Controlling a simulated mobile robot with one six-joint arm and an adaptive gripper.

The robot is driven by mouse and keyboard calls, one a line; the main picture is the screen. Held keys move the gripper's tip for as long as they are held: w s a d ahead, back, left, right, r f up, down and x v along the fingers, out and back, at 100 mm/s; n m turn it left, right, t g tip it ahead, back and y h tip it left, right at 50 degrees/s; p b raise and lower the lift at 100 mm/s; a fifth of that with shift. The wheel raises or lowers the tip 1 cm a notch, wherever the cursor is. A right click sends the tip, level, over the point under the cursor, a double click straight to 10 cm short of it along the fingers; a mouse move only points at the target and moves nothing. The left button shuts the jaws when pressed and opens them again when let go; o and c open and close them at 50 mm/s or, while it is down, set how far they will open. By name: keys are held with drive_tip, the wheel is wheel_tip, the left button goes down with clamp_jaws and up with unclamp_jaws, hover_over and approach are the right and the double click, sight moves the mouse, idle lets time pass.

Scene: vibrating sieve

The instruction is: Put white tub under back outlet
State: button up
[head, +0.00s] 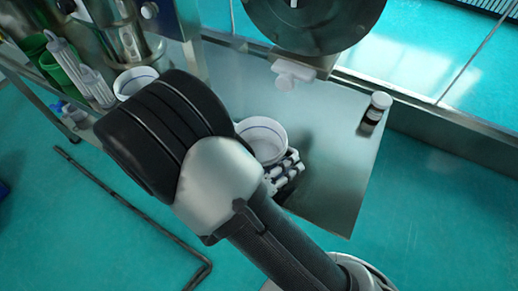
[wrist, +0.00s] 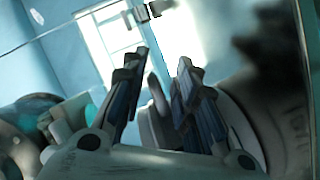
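A white tub (head: 265,138) with a thin blue line inside its rim stands upright on the steel table, right of my wrist in the head view. My gripper (head: 287,170) is low beside the tub's near right side; whether it touches the tub I cannot tell. In the wrist view my gripper (wrist: 163,60) has its two fingers apart, with a pale rounded shape between and beyond them. A white outlet (head: 292,73) hangs under the round steel sieve (head: 315,18), behind the tub and apart from it. My arm hides part of the table.
A dark-and-white jar (head: 376,107) stands near the right edge of the table (head: 335,180). The table between tub and jar is clear.

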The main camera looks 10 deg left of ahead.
drive_tip(key=shift+w+d+f, duration=0.1)
drive_tip(key=shift+w+d, duration=0.1)
drive_tip(key=shift+c, duration=0.2)
clamp_jaws()
idle(0.4)
